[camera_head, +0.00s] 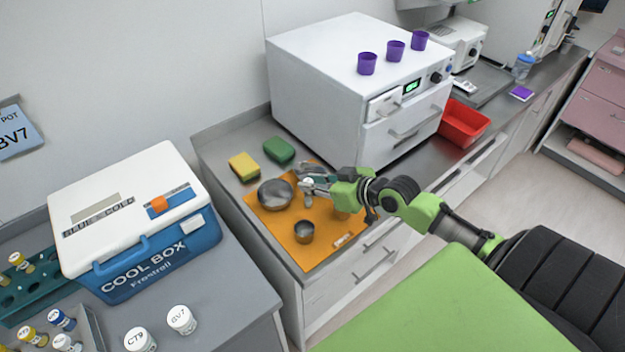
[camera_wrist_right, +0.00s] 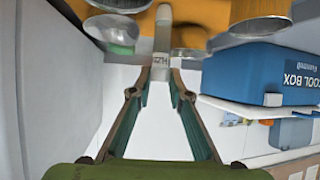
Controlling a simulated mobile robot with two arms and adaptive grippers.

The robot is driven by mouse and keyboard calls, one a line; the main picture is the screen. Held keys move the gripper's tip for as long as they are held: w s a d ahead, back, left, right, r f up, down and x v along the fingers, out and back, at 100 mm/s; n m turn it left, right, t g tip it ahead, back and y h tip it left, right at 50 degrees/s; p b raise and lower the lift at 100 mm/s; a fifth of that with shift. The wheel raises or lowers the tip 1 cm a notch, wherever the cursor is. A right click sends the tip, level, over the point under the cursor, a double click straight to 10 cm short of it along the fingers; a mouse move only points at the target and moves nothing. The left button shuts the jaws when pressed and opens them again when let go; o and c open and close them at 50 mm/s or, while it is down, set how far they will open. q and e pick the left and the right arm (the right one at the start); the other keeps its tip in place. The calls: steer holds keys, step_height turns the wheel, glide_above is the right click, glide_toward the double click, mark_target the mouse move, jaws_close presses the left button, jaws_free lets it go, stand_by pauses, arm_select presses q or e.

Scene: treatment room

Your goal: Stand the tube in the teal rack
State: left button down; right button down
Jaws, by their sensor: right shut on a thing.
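My right gripper (camera_head: 309,184) reaches over the orange mat and is shut on a small tube (camera_head: 306,186) with a pale cap. In the right wrist view the tube (camera_wrist_right: 162,45) stands between the fingertips (camera_wrist_right: 161,72), showing a label band I cannot read for sure. The teal rack (camera_head: 12,308) is at the left edge of the head view, partly cut off and beside the cool box. It holds tubes with yellow caps. The rack is far from my right gripper. My left gripper is not in view.
The orange mat (camera_head: 278,227) carries a metal bowl (camera_head: 274,193) and a metal cup (camera_head: 304,231). A blue and white cool box (camera_head: 150,262) stands between mat and rack. Yellow (camera_head: 244,166) and green sponges (camera_head: 279,150) lie behind. White-lidded jars (camera_head: 181,320) stand at front left.

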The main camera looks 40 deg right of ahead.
steer(key=c, duration=1.9)
jaws_free()
steer(key=shift+f, duration=0.1)
